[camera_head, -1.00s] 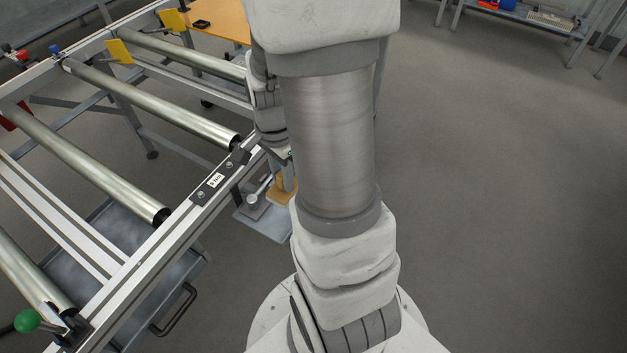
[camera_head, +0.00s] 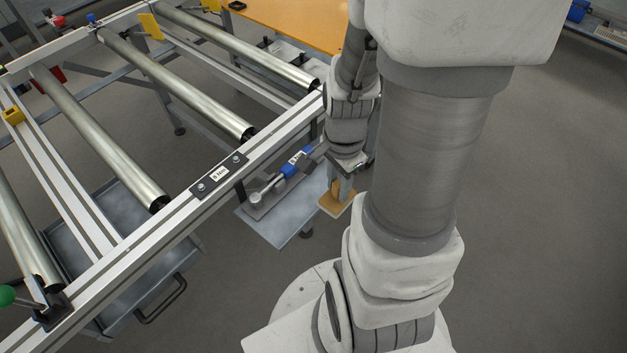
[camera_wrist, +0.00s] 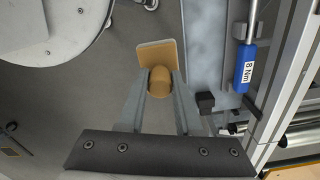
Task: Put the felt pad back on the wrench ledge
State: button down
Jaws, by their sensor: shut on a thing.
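The felt pad (camera_head: 337,205) is a tan square with a rounded tan knob, the knob showing in the wrist view (camera_wrist: 160,82). My gripper (camera_wrist: 160,76) is shut on that knob, one finger on each side. The wrench ledge (camera_head: 288,226) is a grey plate beside the roller frame. A torque wrench with a blue grip (camera_head: 290,170) lies along it. In the head view the pad appears just right of the ledge's edge. In the wrist view it is left of the bare ledge surface (camera_wrist: 203,45); its height above the ledge is unclear.
The roller frame rail (camera_head: 170,215) runs beside the ledge. A dark block (camera_wrist: 205,102) stands near my right finger in the wrist view. An orange tabletop (camera_head: 300,22) is at the back. Open floor (camera_head: 540,200) lies to the right.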

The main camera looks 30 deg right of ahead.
jog(key=shift+w+a+f+b, duration=0.2)
jog(key=shift+w+f+b, duration=1.9)
jog(key=shift+w+f, duration=3.45)
jog(key=shift+w, duration=0.1)
jog(key=shift+f, duration=0.1)
jog(key=c, duration=0.6)
grip_release()
